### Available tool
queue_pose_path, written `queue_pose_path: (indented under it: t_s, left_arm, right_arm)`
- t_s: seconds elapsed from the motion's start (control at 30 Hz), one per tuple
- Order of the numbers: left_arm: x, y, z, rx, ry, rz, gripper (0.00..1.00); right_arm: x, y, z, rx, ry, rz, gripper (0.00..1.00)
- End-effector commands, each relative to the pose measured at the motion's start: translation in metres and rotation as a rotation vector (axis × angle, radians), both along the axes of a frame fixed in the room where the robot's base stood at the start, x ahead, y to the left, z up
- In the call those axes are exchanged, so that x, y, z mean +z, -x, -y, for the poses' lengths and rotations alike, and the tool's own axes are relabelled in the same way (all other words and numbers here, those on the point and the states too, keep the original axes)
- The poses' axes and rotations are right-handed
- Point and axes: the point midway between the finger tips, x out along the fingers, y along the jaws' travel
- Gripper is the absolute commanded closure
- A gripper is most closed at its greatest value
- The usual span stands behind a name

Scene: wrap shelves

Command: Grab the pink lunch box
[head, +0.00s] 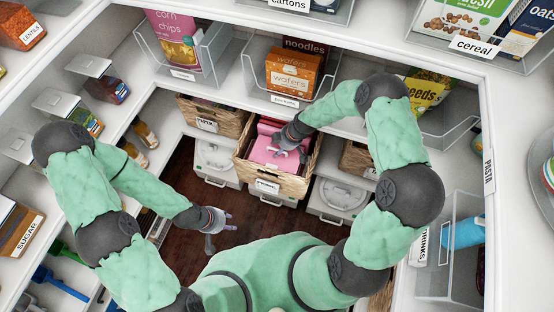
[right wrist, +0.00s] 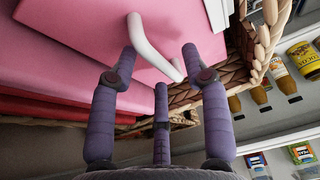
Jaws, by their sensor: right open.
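A pink lunch box (head: 265,153) sits in a wicker basket (head: 282,187) on the lower shelf. In the right wrist view the pink box (right wrist: 75,40) fills the upper left, with a white handle (right wrist: 150,48) sticking out. My right gripper (head: 288,150) is over the basket's opening. In the right wrist view its fingers (right wrist: 160,62) are spread, with the handle passing between the fingertips; whether they touch it I cannot tell. My left gripper (head: 221,228) hangs empty with its fingers apart, above the dark floor, away from the basket.
More pink and red boxes (right wrist: 50,105) are stacked in the same basket. Other wicker baskets (head: 210,118) stand to either side, with grey-lidded bins (head: 215,160) below. A shelf with wafers (head: 292,72) is above. The dark wooden floor (head: 185,175) is clear.

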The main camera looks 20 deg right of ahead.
Motion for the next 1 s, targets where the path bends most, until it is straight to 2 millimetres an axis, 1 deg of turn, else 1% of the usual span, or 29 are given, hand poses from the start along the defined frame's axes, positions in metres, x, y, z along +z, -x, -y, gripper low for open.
queue_pose_path:
  t_s: [0.03, 0.1, 0.3, 0.33, 0.37, 0.4, 0.47, 0.5, 1.0]
  left_arm:
    - [-0.0017, -0.0001, 0.0001, 0.0, 0.0, 0.0, 0.6]
    - [-0.0018, 0.0, 0.0, 0.0, 0.0, 0.0, 0.6]
    - [-0.0013, -0.0001, 0.0, 0.0, 0.0, 0.0, 0.6]
    - [-0.0012, -0.0001, 0.0, 0.0, 0.0, 0.0, 0.6]
    - [-0.0012, -0.0001, 0.0, 0.0, 0.0, 0.0, 0.6]
    - [-0.0012, -0.0001, 0.0, 0.0, 0.0, 0.0, 0.6]
    - [-0.0013, -0.0001, 0.0, 0.0, 0.0, 0.0, 0.6]
    - [-0.0013, -0.0001, 0.0, 0.0, 0.0, 0.0, 0.6]
    - [-0.0005, 0.0, 0.0, 0.0, 0.0, 0.0, 0.6]
  right_arm:
    - [-0.0041, -0.0008, -0.0014, 0.0, 0.0, 0.0, 0.53]
    - [-0.0058, -0.0014, -0.0021, 0.0, 0.0, 0.0, 0.53]
    - [-0.0052, -0.0015, -0.0019, 0.0, 0.001, 0.001, 0.53]
    - [-0.0052, -0.0015, -0.002, 0.0, 0.001, 0.001, 0.58]
    - [-0.0052, -0.0015, -0.0019, 0.0, 0.001, 0.001, 0.67]
    - [-0.0052, -0.0014, -0.0019, 0.0, 0.0, 0.0, 0.78]
    - [-0.0052, -0.0014, -0.0019, 0.0, 0.0, 0.0, 0.95]
    - [-0.0052, -0.0014, -0.0019, 0.0, 0.0, 0.0, 1.0]
    - [-0.0029, -0.002, -0.0015, -0.001, 0.0, 0.002, 1.0]
